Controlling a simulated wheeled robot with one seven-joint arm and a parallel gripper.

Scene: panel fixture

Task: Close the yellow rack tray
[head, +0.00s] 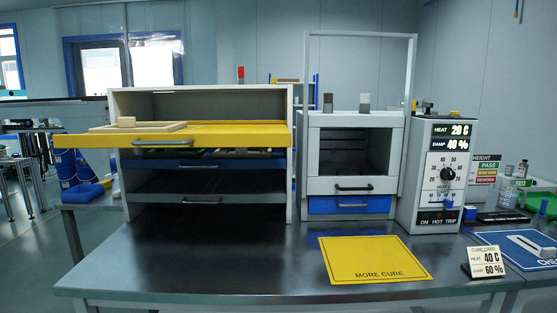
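The yellow rack tray (240,135) is in the upper part of a grey rack (291,185) on the left of the bench. It is pulled out toward me, and its front edge reaches past the rack's left side. A grey bar handle (162,142) is on its front. My gripper is not in view.
A blue-fronted tray (250,163) and a grey tray (255,198) sit below in the rack. Right of the rack stand a cabinet with a raised frame (355,160) and a dial box (443,180). A yellow MORE CURE mat (373,258) lies in front; the bench before the rack is clear.

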